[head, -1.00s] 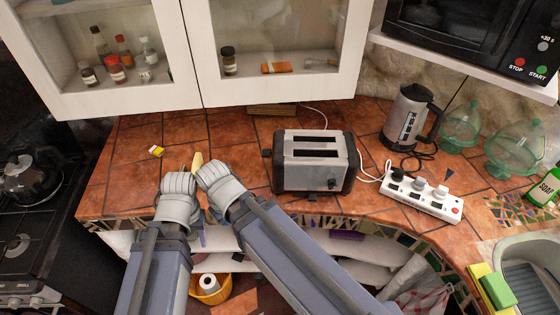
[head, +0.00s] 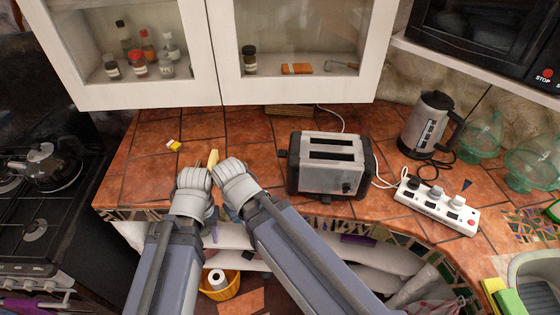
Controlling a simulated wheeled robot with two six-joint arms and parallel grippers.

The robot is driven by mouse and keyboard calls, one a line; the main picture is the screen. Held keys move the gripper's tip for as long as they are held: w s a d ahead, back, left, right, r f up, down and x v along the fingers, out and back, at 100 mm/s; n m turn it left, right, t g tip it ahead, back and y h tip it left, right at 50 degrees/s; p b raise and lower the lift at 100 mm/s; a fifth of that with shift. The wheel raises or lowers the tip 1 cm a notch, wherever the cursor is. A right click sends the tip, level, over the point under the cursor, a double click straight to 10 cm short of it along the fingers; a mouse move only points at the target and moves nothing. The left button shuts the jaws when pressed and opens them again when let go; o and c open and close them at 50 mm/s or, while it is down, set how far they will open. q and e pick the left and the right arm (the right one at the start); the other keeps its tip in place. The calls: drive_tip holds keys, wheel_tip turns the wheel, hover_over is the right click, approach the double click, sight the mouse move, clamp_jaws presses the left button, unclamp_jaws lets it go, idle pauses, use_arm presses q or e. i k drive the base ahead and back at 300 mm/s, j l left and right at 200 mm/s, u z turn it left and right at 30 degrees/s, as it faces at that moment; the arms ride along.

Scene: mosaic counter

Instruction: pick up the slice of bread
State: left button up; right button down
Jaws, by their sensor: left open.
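A pale yellow, narrow piece (head: 213,158), which looks like the slice of bread, shows on the counter just beyond my two grippers. Its near end is hidden behind them. My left gripper (head: 197,166) is open, close to the left of the pale piece. My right gripper (head: 222,164) is close to its right side; its fingertips are hidden, so I cannot tell whether it is open or shut. I cannot tell whether either gripper touches the piece.
A toaster (head: 327,164) stands right of my grippers. A kettle (head: 425,125) and a power strip (head: 437,206) are farther right. A small yellow-and-white item (head: 174,145) lies to the left. Cabinets (head: 130,95) hang above the back. The tiles left of my grippers are mostly clear.

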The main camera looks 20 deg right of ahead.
sight(214, 160)
drive_tip(key=i+j+z, duration=0.15)
drive_tip(key=j+z, duration=0.15)
drive_tip(key=j, duration=0.7)
drive_tip(key=j+z, duration=0.3)
drive_tip(key=j, duration=0.7)
